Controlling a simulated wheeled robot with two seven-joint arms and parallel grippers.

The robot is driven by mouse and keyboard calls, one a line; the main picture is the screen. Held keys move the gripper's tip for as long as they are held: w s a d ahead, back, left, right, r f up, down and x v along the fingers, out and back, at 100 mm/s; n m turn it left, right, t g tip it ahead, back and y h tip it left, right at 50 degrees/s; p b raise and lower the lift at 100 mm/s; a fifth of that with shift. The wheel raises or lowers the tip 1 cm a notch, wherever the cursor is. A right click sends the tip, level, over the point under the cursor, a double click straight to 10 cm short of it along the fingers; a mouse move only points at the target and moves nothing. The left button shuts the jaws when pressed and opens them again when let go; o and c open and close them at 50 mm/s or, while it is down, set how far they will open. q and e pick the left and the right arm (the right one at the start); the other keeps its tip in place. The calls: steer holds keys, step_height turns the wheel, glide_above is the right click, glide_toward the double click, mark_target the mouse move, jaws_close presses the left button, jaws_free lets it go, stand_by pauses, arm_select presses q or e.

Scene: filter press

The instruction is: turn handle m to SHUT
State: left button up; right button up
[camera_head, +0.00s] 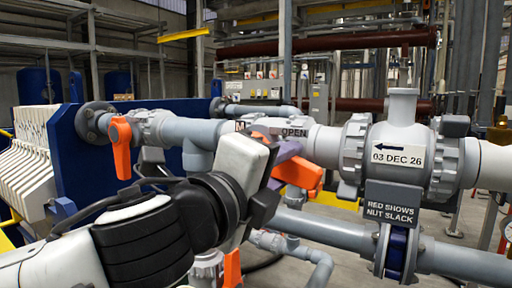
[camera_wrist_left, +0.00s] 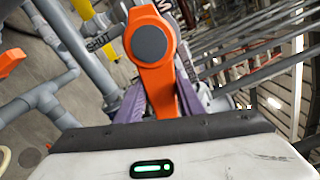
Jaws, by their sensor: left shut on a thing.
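Handle m is an orange lever (camera_head: 302,177) on the grey pipe, below a plate reading OPEN (camera_head: 294,132) and right of a small M label (camera_head: 240,126). In the left wrist view the fingers (camera_wrist_left: 160,92) flank the lever's arm. My own wrist hides part of the pipe and valve. My right gripper is not in view.
Another orange handle (camera_head: 121,147) hangs down on the pipe at left. A valve tagged 03 DEC 26 (camera_head: 398,155) and a sign reading RED SHOWS NUT SLACK (camera_head: 392,203) stand at right. Lower grey pipes (camera_head: 335,230) run beneath. A blue press plate (camera_head: 75,165) is at left.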

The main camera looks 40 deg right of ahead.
arm_select(q)
steer(key=m, duration=0.1)
steer(key=f+m, duration=0.1)
steer(key=w+f+m, duration=0.1)
steer(key=shift+a+f+m, duration=0.1)
steer(key=shift+a+m, duration=0.15)
steer(key=shift+m, duration=0.05)
steer(key=w+a+f+m, duration=0.2)
steer(key=w+m, duration=0.3)
steer(key=m, duration=0.6)
steer(key=shift+w+m, duration=0.15)
steer(key=shift+m, duration=0.15)
steer(key=o, duration=1.2)
steer(key=shift+a, duration=0.1)
steer(key=v, duration=0.7)
steer(key=shift+s, duration=0.25)
